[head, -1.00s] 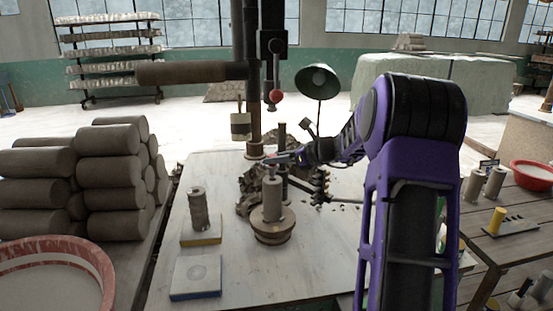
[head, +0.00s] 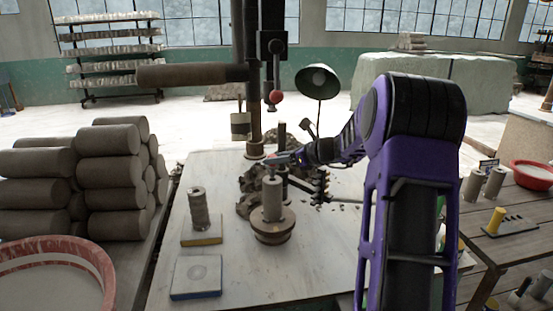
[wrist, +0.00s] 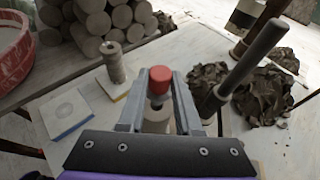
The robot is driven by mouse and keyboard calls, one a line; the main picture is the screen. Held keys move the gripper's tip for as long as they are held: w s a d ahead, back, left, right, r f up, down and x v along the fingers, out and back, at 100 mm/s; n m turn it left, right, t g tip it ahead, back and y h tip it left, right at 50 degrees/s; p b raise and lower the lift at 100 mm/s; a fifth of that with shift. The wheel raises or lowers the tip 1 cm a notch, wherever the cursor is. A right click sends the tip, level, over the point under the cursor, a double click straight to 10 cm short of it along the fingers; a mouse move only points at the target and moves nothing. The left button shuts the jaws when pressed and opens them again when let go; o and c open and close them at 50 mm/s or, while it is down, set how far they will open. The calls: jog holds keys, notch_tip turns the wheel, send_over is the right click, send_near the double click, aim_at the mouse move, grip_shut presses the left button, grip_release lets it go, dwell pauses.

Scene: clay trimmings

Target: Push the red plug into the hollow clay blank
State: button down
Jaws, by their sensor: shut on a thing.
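My gripper (wrist: 160,84) is shut on the red plug (wrist: 160,75), which sits upright between the two grey fingers in the wrist view. The hollow clay blank (wrist: 157,114) shows just below it, between the fingers; a grey lower part of the plug points toward it. I cannot tell whether the plug's lower end touches the blank or is inside it. In the head view the grey blank (head: 273,198) stands upright on a round stand (head: 273,231), with my gripper (head: 272,160) at its top. The plug's red is not clear there.
A clay piece (head: 198,208) stands on a yellow-edged board left of the stand, with a blue-edged board (head: 195,277) in front. Clay trimmings (wrist: 265,95) and a dark upright rod (wrist: 250,58) are close on the right in the wrist view. The table's front is clear.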

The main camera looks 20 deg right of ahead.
aim_at(277, 168)
jog(key=shift+f+b, duration=1.3)
jog(key=shift+f, duration=0.8)
dwell(0.3)
jog(key=c, duration=0.5)
grip_release()
jog(key=p+v, duration=0.1)
jog(key=v, duration=1.6)
jog(key=shift+s+d, duration=0.2)
jog(key=shift+d, duration=0.05)
jog(key=shift+a, duration=0.1)
